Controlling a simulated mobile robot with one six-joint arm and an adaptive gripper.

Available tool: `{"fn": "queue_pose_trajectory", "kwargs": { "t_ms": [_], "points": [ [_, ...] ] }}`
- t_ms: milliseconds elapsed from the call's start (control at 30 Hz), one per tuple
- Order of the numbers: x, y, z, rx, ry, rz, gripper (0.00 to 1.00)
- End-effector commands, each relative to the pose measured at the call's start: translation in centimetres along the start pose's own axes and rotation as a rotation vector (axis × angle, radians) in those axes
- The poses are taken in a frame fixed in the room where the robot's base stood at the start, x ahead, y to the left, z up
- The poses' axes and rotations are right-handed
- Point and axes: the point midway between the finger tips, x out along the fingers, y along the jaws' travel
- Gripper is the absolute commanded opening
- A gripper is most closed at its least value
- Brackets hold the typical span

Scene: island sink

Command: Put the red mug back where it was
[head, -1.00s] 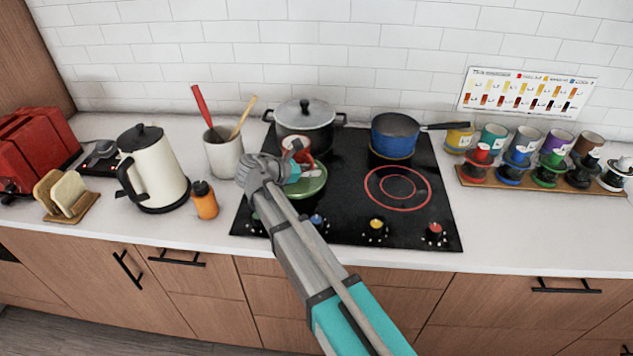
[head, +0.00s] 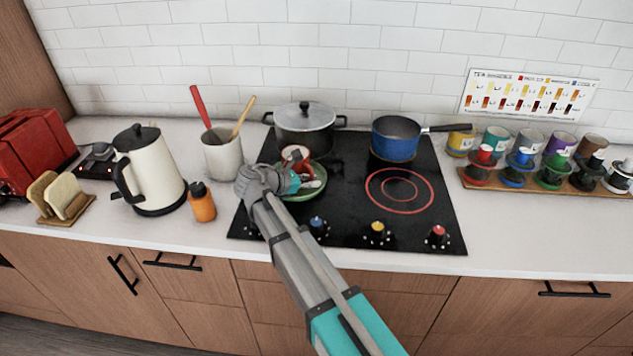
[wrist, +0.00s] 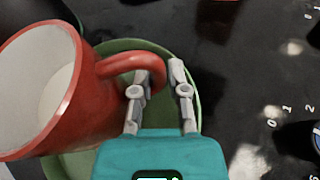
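The red mug (head: 297,152) with a white inside is at the front left burner, over a round green pan or dish (head: 318,172). In the wrist view the mug (wrist: 84,105) fills the left side, its open top facing left and its handle pointing right. My gripper (wrist: 159,76) has its fingertips close together on either side of the handle and looks shut on it. The green dish (wrist: 192,95) shows below the mug and fingers. I cannot tell whether the mug touches it. My gripper (head: 312,183) and wrist hide part of the dish in the head view.
A lidded pot (head: 304,122) stands just behind the mug and a blue saucepan (head: 396,140) at the back right. The front right burner (head: 398,192) is clear. A utensil crock (head: 223,157), an orange bottle (head: 202,204) and a kettle (head: 150,170) stand left of the cooktop.

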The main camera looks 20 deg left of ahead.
Motion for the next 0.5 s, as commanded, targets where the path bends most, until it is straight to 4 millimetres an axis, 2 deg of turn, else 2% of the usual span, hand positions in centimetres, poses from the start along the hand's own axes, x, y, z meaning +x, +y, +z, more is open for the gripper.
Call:
{"fn": "queue_pose_trajectory", "kwargs": {
  "t_ms": [33, 100, 500],
  "points": [
    [0.0, 0.0, 0.03, 0.0, 0.0, 0.0, 0.36],
    [0.0, 0.0, 0.03, 0.0, 0.0, 0.0, 0.49],
    [-0.01, 0.01, 0.12, 0.0, 0.0, 0.0, 0.49]
  ]
}}
